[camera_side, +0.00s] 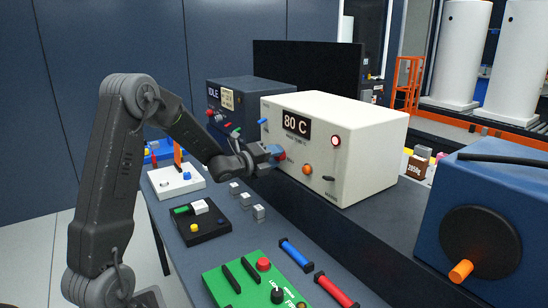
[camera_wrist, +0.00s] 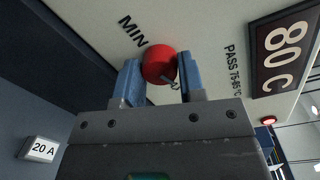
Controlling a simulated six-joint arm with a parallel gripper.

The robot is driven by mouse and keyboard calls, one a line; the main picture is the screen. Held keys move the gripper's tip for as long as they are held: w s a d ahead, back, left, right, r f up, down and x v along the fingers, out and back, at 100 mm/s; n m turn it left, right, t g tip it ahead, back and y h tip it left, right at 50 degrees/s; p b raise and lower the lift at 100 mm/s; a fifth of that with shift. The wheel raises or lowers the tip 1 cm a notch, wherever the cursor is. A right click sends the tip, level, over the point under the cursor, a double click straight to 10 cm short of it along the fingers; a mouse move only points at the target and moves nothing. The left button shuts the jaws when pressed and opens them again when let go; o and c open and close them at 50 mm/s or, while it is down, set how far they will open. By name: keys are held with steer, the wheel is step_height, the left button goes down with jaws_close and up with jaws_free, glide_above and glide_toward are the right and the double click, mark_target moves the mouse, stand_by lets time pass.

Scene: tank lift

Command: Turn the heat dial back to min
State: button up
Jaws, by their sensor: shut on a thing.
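The red heat dial (camera_wrist: 159,64) is on the front of the cream heater box (camera_side: 352,130). My gripper (camera_wrist: 158,85) is shut on the dial, with one blue finger on each side of it. In the side view my gripper (camera_side: 276,153) is at the left part of the box front, and only a little red shows past its fingers. The word MIN (camera_wrist: 132,30) is printed beside the dial. A small thin pale piece shows at the dial's lower edge; which way the dial points is unclear. The display (camera_side: 296,124) reads 80 C.
A round red lamp (camera_side: 336,141) and an orange knob (camera_side: 307,169) are on the box front, right of my gripper. A dark blue box (camera_side: 248,96) marked IDLE stands behind. Small grey blocks (camera_side: 258,212) and a green panel (camera_side: 240,283) are on the bench below.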

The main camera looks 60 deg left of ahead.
steer(key=shift+f+n+t+h, duration=0.15)
steer(key=shift+n+h, duration=0.4)
steer(key=shift+n, duration=7.4)
steer(key=shift+r+n+t+h, duration=0.15)
steer(key=shift+n+h, duration=0.4)
steer(key=shift+n, duration=7.4)
steer(key=shift+f, duration=0.1)
steer(key=o, duration=0.9)
